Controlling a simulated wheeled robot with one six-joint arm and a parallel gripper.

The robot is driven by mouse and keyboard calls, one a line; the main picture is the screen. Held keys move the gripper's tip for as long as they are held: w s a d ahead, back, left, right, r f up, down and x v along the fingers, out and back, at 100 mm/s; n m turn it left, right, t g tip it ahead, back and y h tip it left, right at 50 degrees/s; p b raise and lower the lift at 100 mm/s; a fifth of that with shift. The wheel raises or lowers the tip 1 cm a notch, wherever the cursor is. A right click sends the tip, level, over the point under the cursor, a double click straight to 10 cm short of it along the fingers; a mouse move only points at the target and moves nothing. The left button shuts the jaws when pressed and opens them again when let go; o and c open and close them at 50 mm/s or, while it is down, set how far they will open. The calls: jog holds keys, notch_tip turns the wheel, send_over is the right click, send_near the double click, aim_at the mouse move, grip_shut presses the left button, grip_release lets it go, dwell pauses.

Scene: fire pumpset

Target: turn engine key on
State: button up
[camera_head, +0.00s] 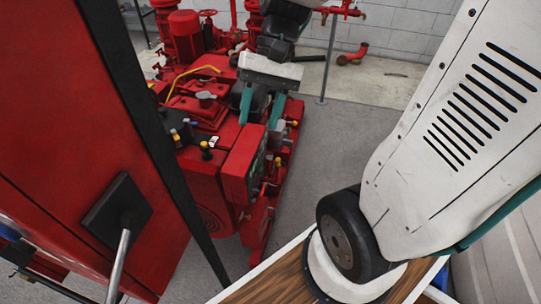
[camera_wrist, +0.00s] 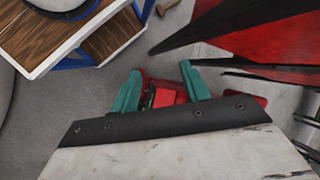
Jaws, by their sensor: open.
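The engine key is not distinguishable in either view. The red engine (camera_head: 205,125) stands beyond a red cabinet in the head view. A red control box (camera_head: 242,165) with a dark green face on its right side is mounted on the engine's near end. My gripper (camera_head: 259,116) is open, with two teal fingers apart and nothing visibly held. It hangs over the engine, just above and behind the control box in the picture. In the wrist view my gripper (camera_wrist: 161,82) has red engine parts (camera_wrist: 166,97) showing between and beyond its fingers; the gripper body hides much of them.
The red cabinet (camera_head: 80,150) with a black edge and a handle fills the left of the head view. Its red and black panels show at upper right in the wrist view. Grey floor (camera_head: 335,140) is clear right of the engine. Red pipes (camera_head: 354,55) run behind.

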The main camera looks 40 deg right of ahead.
jog(key=w+d+f+m+y, duration=0.4)
jog(key=w+f+m+y, duration=0.15)
jog(key=w+f, duration=0.3)
jog(key=m+t+y, duration=0.4)
jog(key=m+t, duration=0.6)
jog(key=m, duration=0.1)
send_over(270, 158)
jog(key=s, duration=0.4)
notch_tip(270, 158, down, 18)
jog(key=s+d+f+m+t+h, duration=0.1)
jog(key=d+f+m+t+h, duration=0.2)
jog(key=f, duration=0.4)
jog(key=s+d+f+m+t+h, duration=0.15)
jog(key=f+m+t, duration=0.25)
jog(key=f, duration=0.4)
jog(key=x, duration=0.6)
jog(key=shift+w+r+y, duration=0.2)
jog(key=shift+w+y, duration=0.2)
jog(key=shift+w, duration=0.05)
jog(key=c, duration=1)
